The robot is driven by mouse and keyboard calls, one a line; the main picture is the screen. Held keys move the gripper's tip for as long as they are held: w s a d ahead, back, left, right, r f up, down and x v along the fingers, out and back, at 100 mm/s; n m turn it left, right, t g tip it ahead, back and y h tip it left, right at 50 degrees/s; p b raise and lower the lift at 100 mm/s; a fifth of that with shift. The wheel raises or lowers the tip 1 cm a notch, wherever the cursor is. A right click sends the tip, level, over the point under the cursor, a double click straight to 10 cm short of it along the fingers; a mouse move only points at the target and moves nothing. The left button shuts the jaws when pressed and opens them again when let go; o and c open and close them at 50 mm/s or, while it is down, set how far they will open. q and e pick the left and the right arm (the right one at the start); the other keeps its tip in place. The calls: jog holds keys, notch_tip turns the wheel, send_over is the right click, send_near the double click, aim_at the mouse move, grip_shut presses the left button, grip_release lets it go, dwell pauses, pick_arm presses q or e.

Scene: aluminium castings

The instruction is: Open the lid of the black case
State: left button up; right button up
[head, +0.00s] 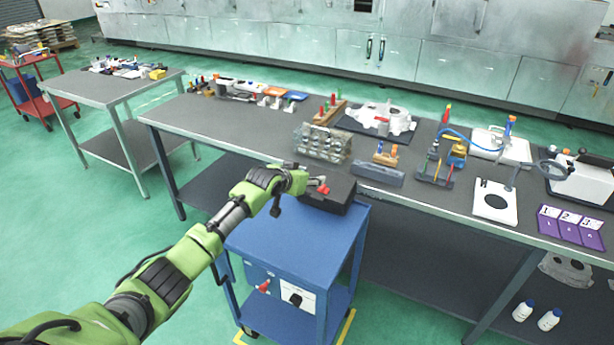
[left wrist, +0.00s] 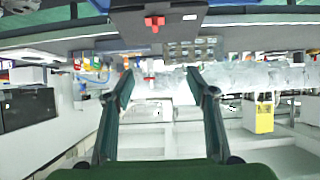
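The black case (head: 341,198) sits on the top of the blue cart, and its lid looks shut. A red part (head: 322,188) shows on it beside my gripper. My left gripper (head: 291,186) is at the left side of the case and hides part of it in the head view. In the left wrist view the two fingers of my left gripper (left wrist: 160,85) stand wide apart with nothing between them. The case (left wrist: 185,15) and its red part (left wrist: 154,23) show at the top of that view, beyond the fingertips. My right gripper is not in view.
The blue cart (head: 285,236) stands in front of a long grey workbench (head: 235,127). The green floor left of the cart is clear.

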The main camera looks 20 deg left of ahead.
pick_arm(q)
jog(key=d+v, duration=0.1)
jog(key=v, duration=1.1)
jog(key=shift+a, duration=0.45)
jog(key=shift+w+r, duration=0.1)
